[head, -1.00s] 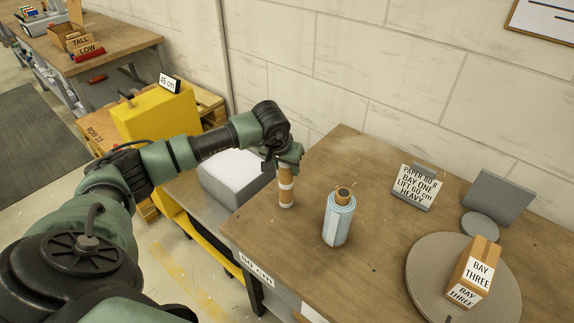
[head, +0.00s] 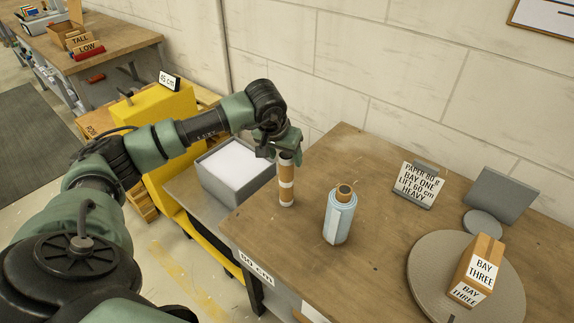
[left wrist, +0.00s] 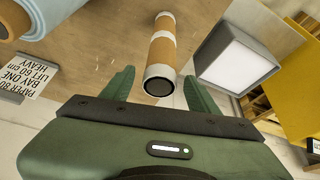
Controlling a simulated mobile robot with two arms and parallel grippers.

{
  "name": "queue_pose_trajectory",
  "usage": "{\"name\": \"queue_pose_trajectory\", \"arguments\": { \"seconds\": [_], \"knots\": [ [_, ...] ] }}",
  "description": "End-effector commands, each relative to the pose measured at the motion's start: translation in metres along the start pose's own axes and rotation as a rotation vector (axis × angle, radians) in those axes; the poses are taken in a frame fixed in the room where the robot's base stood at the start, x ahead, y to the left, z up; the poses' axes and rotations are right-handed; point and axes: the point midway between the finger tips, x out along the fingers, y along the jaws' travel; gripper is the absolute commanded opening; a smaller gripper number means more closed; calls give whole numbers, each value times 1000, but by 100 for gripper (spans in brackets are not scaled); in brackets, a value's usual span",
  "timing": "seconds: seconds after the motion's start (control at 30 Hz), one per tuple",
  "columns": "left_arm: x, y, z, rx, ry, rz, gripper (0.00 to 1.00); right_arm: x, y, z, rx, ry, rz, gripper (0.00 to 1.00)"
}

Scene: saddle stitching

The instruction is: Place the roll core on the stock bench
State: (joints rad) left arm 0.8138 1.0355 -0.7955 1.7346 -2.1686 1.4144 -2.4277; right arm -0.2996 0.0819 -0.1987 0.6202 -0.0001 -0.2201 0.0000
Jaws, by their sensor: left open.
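The roll core (head: 286,182), a brown tube with white bands, stands upright on the stock bench (head: 325,270) near its left edge. It also shows in the left wrist view (left wrist: 161,50), with its dark open end towards my gripper. My left gripper (head: 284,150) is open just above the top of the core. In the left wrist view its two fingers (left wrist: 160,90) are spread on either side of the core's end, with gaps on both sides. The core stands by itself. My right gripper is not in view.
A blue-wrapped roll (head: 340,215) stands just right of the core. A grey tray of white paper (head: 232,172) sits left of the bench. A round grey turntable (head: 425,265) holds a BAY THREE block (head: 478,268). A PAPER sign (head: 415,185) stands behind.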

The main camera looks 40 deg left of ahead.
Motion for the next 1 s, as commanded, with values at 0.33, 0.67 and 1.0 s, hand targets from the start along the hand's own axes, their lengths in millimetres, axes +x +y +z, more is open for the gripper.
{"name": "queue_pose_trajectory", "arguments": {
  "seconds": [0.33,0.67,1.0],
  "knots": [
    [-61,0,0,-1,2,0,60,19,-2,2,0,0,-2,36],
    [-72,0,0,-1,-1,0,60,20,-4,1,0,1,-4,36],
    [-72,0,0,0,-1,0,60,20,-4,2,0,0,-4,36]
  ]
}}
